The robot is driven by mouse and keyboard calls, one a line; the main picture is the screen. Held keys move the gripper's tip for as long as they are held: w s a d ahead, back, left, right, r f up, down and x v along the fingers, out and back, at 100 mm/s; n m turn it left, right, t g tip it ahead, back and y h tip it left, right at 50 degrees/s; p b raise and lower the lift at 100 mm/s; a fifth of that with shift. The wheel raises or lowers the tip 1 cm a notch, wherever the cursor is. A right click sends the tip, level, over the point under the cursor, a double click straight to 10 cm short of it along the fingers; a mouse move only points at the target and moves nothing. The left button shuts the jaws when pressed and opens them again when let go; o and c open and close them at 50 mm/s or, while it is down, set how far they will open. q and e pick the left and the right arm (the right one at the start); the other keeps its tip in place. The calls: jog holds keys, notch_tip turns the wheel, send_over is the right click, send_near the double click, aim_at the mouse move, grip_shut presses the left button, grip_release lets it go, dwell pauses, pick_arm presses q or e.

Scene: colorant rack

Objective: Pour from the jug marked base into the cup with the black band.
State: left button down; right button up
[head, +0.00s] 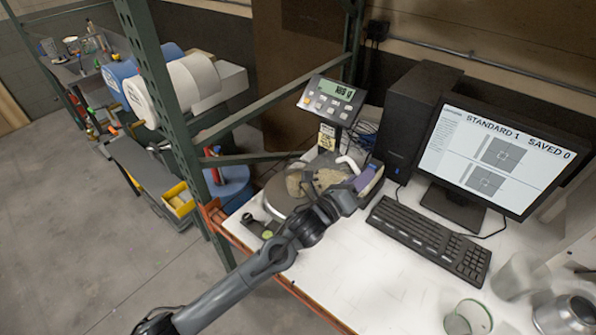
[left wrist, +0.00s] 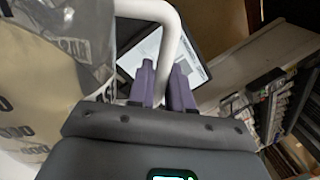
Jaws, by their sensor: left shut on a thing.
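The jug (head: 325,180), with tan contents and a white handle (head: 348,162), is at the round scale pan. In the left wrist view, a translucent container (left wrist: 40,95) with partly readable dark lettering fills the left side, and its white handle (left wrist: 172,35) curves down to my gripper. My left gripper (head: 367,177) has purple fingers, which also show in the left wrist view (left wrist: 162,85); it is shut on the jug's handle. Whether the jug touches the pan is unclear. A clear cup with a green rim (head: 468,318) stands at the front right; no black band is readable. My right gripper is not in view.
The scale display (head: 333,98) stands behind the jug. A keyboard (head: 428,240), monitor (head: 500,150) and black computer tower (head: 418,125) occupy the bench's right side. More vessels, one a metallic cup (head: 566,313), stand at the right front. The bench's front middle (head: 370,275) is clear. A green rack post (head: 172,110) rises at left.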

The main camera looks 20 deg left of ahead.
pick_arm(q)
jog(key=shift+s+d+f+m, duration=0.1)
jog(key=shift+d+f+m, duration=0.2)
jog(key=shift+f, duration=0.35)
jog(key=shift+d+f+m, duration=0.1)
jog(key=shift+f+m, duration=0.3)
jog(key=shift+f, duration=0.2)
jog(key=shift+s+a+r, duration=0.1)
jog(key=shift+r, duration=0.1)
jog(key=shift+f, duration=0.25)
jog(key=shift+d+f+m+h, duration=0.25)
jog(key=shift+m+h, duration=0.05)
jog(key=shift+s+d+f+m+g+b, duration=0.85)
jog(key=shift+d+f+m+b, duration=1.5)
jog(key=shift+f+m, duration=1.5)
notch_tip(320, 180, up, 5)
jog(key=p, duration=0.2)
jog(key=shift+w+a+f+p, duration=0.1)
jog(key=shift+a+f+p, duration=0.1)
jog(key=shift+p, duration=0.2)
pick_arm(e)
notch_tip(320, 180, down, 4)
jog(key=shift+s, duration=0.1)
